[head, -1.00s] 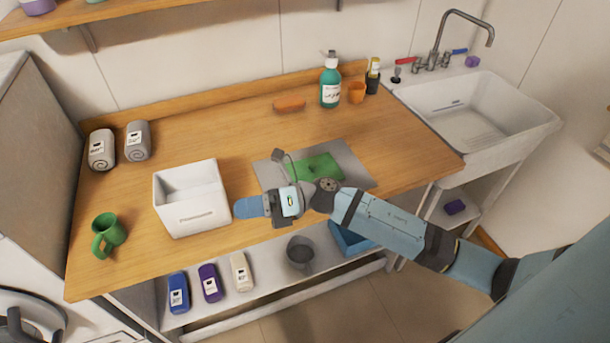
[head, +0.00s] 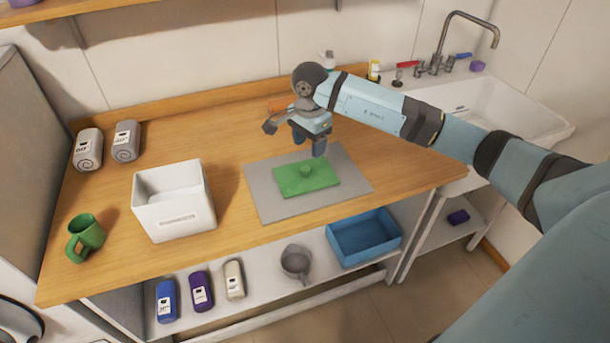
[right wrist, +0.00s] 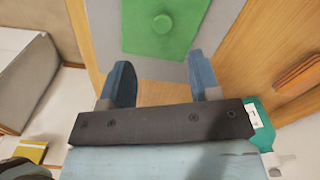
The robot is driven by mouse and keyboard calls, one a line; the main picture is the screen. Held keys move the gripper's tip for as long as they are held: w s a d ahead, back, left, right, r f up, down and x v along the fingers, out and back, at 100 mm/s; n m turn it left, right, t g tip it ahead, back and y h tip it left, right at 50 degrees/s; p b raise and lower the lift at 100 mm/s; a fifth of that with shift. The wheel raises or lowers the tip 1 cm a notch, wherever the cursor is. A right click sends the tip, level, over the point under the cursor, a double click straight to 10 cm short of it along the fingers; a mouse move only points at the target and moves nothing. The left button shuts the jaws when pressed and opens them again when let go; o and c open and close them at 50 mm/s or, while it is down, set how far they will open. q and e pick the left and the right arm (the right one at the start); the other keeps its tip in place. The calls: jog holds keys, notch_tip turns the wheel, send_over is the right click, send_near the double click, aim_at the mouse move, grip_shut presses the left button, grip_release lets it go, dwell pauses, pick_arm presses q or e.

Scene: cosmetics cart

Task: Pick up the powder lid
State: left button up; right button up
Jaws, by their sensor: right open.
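The powder lid (head: 292,182) is a flat green rectangle with a round knob (head: 306,170) on top. It lies on a grey mat (head: 262,206) on the wooden counter. My right gripper (head: 308,146) is open and empty, above and behind the lid, with its fingers pointing down. In the right wrist view the lid (right wrist: 150,40) and its knob (right wrist: 161,23) show at the top, beyond the two open blue fingertips (right wrist: 162,75). My left gripper is not in view.
A white bin (head: 174,218) stands left of the mat, and a green mug (head: 88,232) stands farther left. A reddish-brown block (head: 280,104) lies behind my right gripper. A blue crate (head: 362,240) is on the lower shelf. The sink (head: 490,108) is at the right.

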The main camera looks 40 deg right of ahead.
aim_at(306, 168)
notch_tip(306, 168, down, 3)
jog(key=shift+f, duration=0.15)
jog(key=shift+w+a+f+p, duration=0.1)
jog(key=shift+f+p, duration=0.1)
jog(key=shift+f, duration=0.7)
jog(key=shift+w+a+f+p, duration=0.1)
jog(key=shift+a+f+p, duration=0.05)
jog(key=shift+f, duration=0.7)
jog(key=shift+a+f+p, duration=0.1)
jog(key=shift+f+p, duration=0.1)
jog(key=shift+f, duration=0.7)
jog(key=c, duration=1)
